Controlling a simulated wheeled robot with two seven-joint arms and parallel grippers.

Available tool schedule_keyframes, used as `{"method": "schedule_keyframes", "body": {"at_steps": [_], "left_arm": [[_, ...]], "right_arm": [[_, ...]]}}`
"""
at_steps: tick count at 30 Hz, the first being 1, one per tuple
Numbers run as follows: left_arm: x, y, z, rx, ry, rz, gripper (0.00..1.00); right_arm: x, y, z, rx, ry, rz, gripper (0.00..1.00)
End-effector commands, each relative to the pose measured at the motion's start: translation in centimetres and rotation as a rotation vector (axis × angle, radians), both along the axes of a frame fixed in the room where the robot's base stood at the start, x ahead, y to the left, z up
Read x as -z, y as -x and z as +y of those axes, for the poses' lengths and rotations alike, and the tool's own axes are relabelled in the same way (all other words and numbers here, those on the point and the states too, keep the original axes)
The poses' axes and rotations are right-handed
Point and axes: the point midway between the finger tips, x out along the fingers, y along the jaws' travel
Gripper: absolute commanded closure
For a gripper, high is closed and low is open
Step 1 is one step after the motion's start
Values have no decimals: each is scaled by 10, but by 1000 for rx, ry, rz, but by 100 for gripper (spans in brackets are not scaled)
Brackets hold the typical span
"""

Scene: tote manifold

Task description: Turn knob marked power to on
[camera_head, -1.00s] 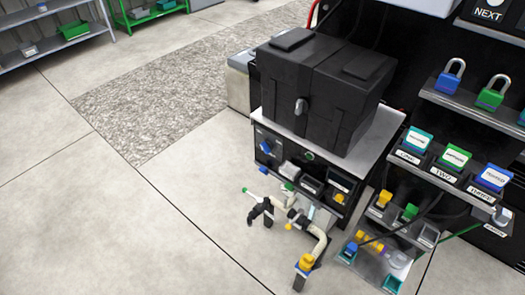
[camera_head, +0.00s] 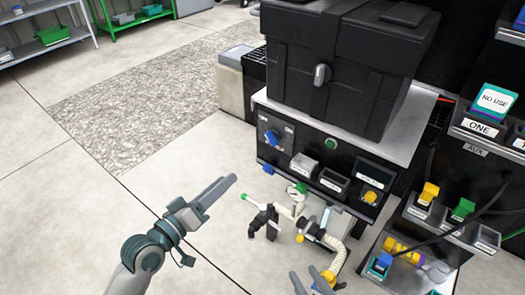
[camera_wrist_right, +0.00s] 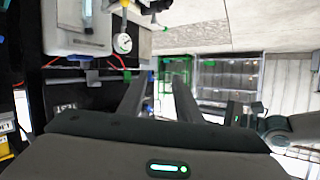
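A blue knob (camera_head: 272,138) sits on a dark plate with small white marks, at the left end of the black panel front under the black box. Its lettering is too small to read surely. My left gripper (camera_head: 230,182) is left of and below the knob, apart from it, pointing up and right; it is edge-on, so its opening does not show. My right gripper (camera_head: 311,282) is at the bottom edge, below the panel. In the right wrist view its two fingers (camera_wrist_right: 158,95) are apart with nothing between them.
A black box (camera_head: 345,60) stands on the panel's light top. A pale pipe manifold (camera_head: 300,215) with coloured handles stands below the panel, near my right gripper. Labelled bins and connectors (camera_head: 430,205) are at right. Floor at left (camera_head: 60,210) is clear.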

Motion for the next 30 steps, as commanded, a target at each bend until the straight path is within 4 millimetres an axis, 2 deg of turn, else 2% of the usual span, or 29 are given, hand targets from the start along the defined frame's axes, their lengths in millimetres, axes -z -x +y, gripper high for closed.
{"method": "schedule_keyframes", "body": {"at_steps": [5,17,23,30], "left_arm": [[-15,5,-5,25,32,-20,70],[-15,3,-6,23,30,-20,70],[-14,-9,-14,22,32,-20,70],[-15,-38,-35,22,32,-21,70]], "right_arm": [[-12,2,1,-1,-13,-24,69],[-13,2,1,-1,-13,-27,69],[-15,1,2,-1,-18,-41,69],[-22,-2,3,2,-30,-85,69]]}}
